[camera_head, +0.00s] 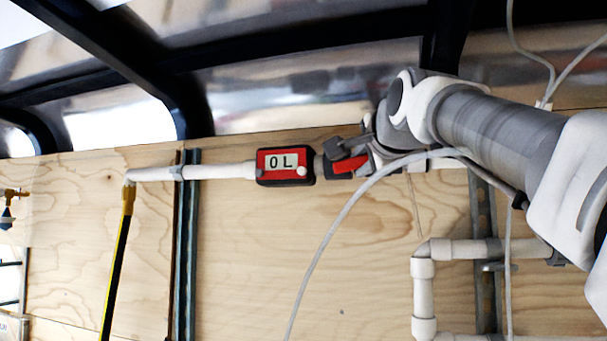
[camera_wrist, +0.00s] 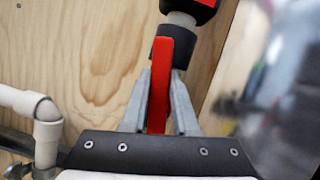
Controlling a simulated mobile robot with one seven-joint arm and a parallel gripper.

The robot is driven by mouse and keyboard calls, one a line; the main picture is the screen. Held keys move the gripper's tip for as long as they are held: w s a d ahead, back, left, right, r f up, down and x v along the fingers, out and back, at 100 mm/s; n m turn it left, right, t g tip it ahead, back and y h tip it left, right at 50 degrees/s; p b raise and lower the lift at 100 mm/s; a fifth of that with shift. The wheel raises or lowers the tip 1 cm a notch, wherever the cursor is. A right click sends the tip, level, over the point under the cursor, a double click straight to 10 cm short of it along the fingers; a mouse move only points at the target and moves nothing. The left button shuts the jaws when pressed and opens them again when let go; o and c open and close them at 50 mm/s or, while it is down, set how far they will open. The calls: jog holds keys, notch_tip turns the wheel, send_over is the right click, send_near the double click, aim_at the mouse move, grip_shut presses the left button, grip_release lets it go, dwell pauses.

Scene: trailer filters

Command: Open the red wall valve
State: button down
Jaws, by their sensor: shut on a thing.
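The red valve handle (camera_wrist: 161,80) stands between the two grey fingers of my gripper (camera_wrist: 160,100) in the wrist view, and the fingers are shut on it. The dark valve body (camera_wrist: 187,45) is behind the handle in the wrist view. Part of the valve is hidden by my gripper in the head view.
A red meter reading "0 L" (camera_head: 285,166) sits on the white pipe (camera_head: 220,171) left of the valve. A yellow and black hose (camera_head: 117,260) hangs at the left. White pipes (camera_head: 424,290) run lower right. A thin grey hose (camera_head: 345,215) loops before the plywood wall (camera_head: 260,270).

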jog(key=shift+r+m+t+b, duration=0.35)
jog(key=shift+m+t, duration=0.15)
jog(key=shift+m, duration=0.5)
jog(key=c, duration=0.7)
grip_release()
jog(key=shift+s, duration=0.1)
jog(key=s+b, duration=0.1)
jog(key=s, duration=0.4)
jog(key=s+d+b, duration=0.1)
jog(key=s, duration=0.5)
jog(key=s+b, duration=0.1)
jog(key=s, duration=0.5)
jog(key=shift+s+d+f, duration=0.1)
jog(key=shift+d, duration=0.05)
